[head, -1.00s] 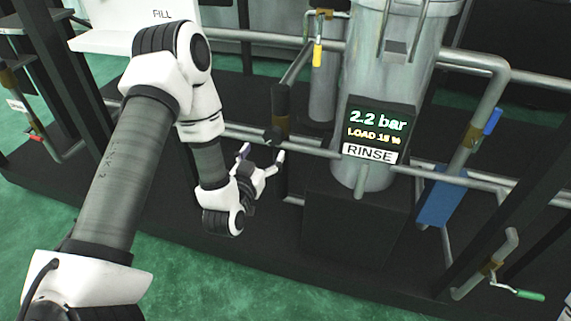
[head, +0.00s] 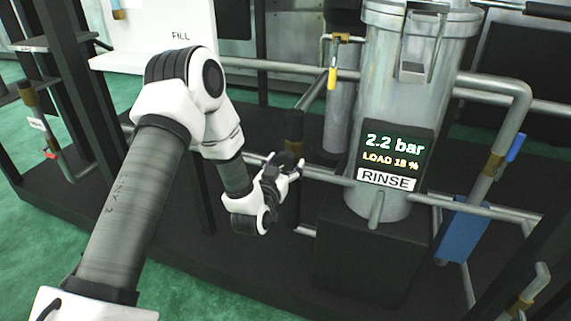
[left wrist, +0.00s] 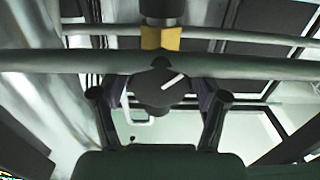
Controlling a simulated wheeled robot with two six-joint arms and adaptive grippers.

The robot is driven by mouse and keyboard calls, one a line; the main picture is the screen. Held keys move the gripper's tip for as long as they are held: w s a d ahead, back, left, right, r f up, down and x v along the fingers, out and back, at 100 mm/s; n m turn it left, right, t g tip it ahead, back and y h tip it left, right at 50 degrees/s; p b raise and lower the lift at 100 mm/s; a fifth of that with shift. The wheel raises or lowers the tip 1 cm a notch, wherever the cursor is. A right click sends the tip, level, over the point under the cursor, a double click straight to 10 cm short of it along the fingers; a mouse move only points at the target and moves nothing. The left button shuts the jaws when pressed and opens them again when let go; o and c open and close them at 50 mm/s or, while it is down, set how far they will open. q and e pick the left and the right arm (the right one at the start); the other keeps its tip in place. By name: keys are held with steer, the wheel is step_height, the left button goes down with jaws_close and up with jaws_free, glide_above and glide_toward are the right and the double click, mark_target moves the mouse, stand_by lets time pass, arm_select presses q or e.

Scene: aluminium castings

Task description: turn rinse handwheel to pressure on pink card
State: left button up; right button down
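The rinse handwheel is a small dark knob (head: 288,158) on the pipe left of the grey vessel. In the left wrist view the handwheel (left wrist: 160,92) shows a white mark pointing up and right. My left gripper (head: 284,168) is at the handwheel, with one finger on either side of it. In the left wrist view the left gripper (left wrist: 161,98) looks open, with a gap at least on the right side; contact on the left is unclear. The display (head: 392,158) reads 2.2 bar, LOAD 18 %, above a RINSE label. No pink card is visible. My right gripper is out of view.
The grey vessel (head: 410,75) stands right of the handwheel, on a dark block (head: 370,255). Pipes (head: 325,174) run beside my left gripper. A yellow-handled valve (head: 332,78) and a blue panel (head: 462,232) are nearby. A white FILL panel (head: 150,52) stands behind my left arm.

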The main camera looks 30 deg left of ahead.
arm_select(q)
steer(key=c, duration=0.6)
steer(key=shift+n, duration=0.3)
steer(key=n, duration=0.3)
steer(key=shift+n+b, duration=0.3)
steer(key=shift+n, duration=1.8)
steer(key=o, duration=1.1)
steer(key=shift+o, duration=0.2)
